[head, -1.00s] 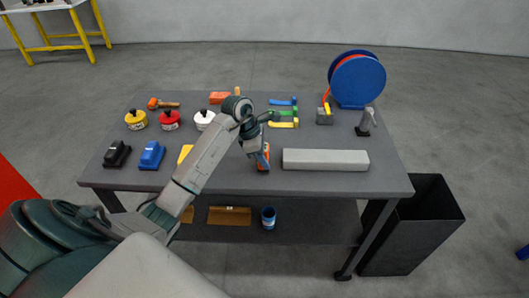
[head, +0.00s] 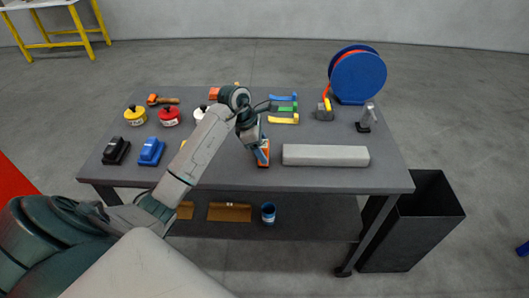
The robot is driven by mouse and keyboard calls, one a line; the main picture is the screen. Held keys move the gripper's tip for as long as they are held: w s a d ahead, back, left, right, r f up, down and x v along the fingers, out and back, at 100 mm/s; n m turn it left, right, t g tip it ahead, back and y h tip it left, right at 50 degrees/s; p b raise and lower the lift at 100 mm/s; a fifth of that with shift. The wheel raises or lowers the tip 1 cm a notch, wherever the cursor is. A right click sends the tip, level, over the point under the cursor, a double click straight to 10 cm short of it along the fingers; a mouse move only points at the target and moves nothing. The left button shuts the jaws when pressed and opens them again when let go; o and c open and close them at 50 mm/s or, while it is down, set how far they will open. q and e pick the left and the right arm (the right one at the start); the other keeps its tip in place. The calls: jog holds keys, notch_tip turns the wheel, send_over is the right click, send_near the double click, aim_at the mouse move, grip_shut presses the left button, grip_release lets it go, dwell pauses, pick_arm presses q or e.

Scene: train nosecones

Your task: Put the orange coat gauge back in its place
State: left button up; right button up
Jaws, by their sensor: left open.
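The orange coat gauge (head: 264,160), orange with a darker part, is on the grey table top, just left of a long pale grey block. My left gripper (head: 260,152) is open and low over the gauge, pointing down. Its fingers overlap the gauge in the picture, and I cannot tell whether they touch it. The gripper hides part of the gauge. My right gripper is not in view.
The pale grey block (head: 326,155) lies right of the gauge. Blue, green and yellow tools (head: 284,118) lie behind. A blue reel (head: 357,77) stands at the back right. A black bin (head: 412,225) stands on the floor at right.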

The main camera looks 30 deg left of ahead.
pick_arm(q)
jog(key=b+v, duration=0.2)
jog(key=v, duration=0.8)
jog(key=shift+s, duration=0.1)
